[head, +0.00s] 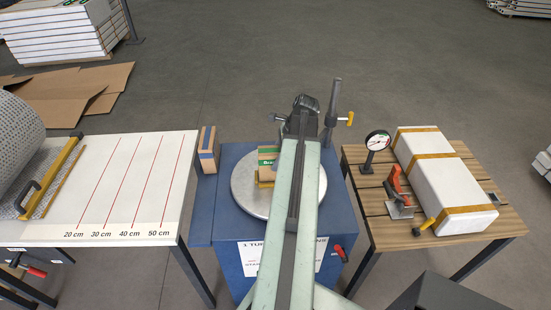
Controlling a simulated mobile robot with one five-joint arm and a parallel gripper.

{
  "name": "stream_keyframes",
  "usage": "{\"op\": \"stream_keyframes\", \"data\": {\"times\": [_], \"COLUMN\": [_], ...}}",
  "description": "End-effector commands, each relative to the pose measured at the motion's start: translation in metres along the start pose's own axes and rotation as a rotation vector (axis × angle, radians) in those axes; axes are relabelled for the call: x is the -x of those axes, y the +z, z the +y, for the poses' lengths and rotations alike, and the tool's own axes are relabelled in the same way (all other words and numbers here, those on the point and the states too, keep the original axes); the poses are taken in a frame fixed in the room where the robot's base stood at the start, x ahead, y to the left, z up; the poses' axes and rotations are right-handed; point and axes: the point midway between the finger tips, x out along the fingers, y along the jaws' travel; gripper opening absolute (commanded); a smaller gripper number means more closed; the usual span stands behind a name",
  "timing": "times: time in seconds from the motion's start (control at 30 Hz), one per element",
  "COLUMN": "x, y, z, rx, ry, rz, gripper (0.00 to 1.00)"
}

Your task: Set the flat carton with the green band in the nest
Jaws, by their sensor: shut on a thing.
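The flat carton with the green band (267,153) is brown with green marking and shows left of my arm, over the round metal plate (245,195). My arm hides its right part. A small yellow edge (264,184) shows just below it on the plate; it may be part of the nest, which I cannot make out clearly. My gripper (297,122) is at the far end of my arm, beside the carton and shut on it; the fingers are mostly hidden. I cannot tell whether the carton touches what is below.
A blue-banded carton (207,150) stands on the blue table's left edge. A post with a yellow knob (332,112) rises behind the plate. The right table holds a dial gauge (377,143), an orange-handled tool (397,188) and a long white box (445,185). The marked white table (130,180) is left.

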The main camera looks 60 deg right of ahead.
Motion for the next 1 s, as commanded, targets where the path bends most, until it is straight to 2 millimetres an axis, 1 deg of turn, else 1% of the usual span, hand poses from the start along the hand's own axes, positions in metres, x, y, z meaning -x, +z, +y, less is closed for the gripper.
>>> {"op": "stream_keyframes", "data": {"times": [0.33, 0.93, 0.97, 1.0], "x": [0.0, -0.012, -0.011, -0.01], "y": [0.001, -0.003, -0.003, -0.003], "z": [0.0, 0.0, 0.0, 0.0], "rx": [0.001, 0.002, 0.002, 0.002], "ry": [0.0, 0.001, 0.001, 0.001], "rz": [0.0, 0.0, 0.0, 0.0], "gripper": [0.0, 0.0, 0.63, 0.74]}}
